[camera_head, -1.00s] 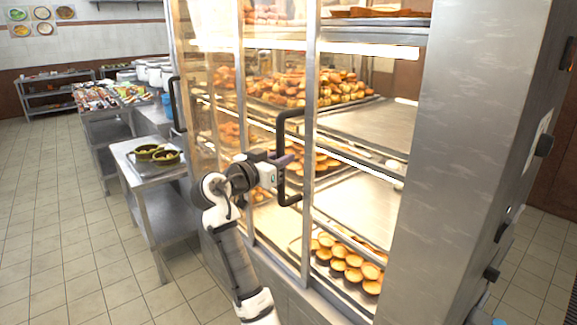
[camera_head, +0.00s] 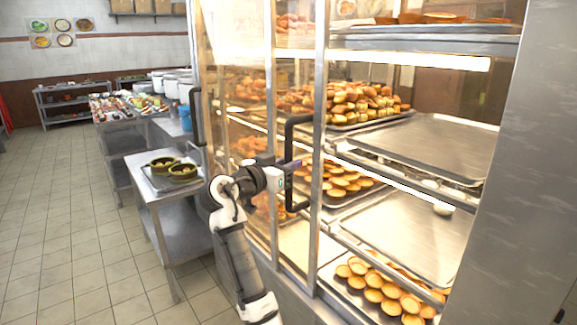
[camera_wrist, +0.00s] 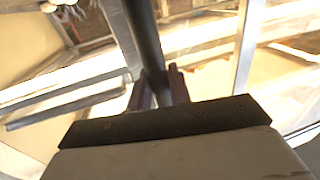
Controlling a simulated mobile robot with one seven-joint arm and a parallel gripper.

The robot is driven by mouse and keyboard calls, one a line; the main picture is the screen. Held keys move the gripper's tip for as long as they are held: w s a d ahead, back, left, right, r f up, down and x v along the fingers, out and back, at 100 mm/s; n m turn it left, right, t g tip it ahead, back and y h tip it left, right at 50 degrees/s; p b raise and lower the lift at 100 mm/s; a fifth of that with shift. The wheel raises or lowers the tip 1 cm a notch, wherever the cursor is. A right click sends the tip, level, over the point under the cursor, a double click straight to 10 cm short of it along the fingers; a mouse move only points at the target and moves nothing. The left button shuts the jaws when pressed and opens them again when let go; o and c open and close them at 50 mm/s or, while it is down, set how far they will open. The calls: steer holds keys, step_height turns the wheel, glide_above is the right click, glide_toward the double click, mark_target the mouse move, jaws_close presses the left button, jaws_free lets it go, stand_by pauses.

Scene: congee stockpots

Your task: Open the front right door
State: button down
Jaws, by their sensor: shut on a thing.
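The front right door is a glass sliding panel with a metal frame (camera_head: 319,130) on the tall display cabinet. Its long black handle (camera_head: 292,133) stands upright and also shows as a dark bar in the wrist view (camera_wrist: 145,40). My gripper (camera_head: 290,168) is shut on this handle, with a finger on each side of the bar in the wrist view (camera_wrist: 160,88). The door stands partly open, slid to the left. A wide gap lies between its right frame and the cabinet's right post, showing trays of pastries (camera_head: 375,295).
The left door's black handle (camera_head: 196,115) is further left. A steel side table (camera_head: 165,195) with two pots (camera_head: 183,171) stands left of the cabinet. Further back are a food table and large white pots (camera_head: 178,85). The tiled floor at the left is clear.

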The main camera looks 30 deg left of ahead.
stand_by(0.3)
steer(key=c, duration=1.3)
jaws_free()
steer(key=shift+c, duration=0.2)
steer(key=s+a+b, duration=0.2)
steer(key=s+b, duration=0.1)
steer(key=s, duration=1)
steer(key=shift+s, duration=0.35)
steer(key=shift+a, duration=0.1)
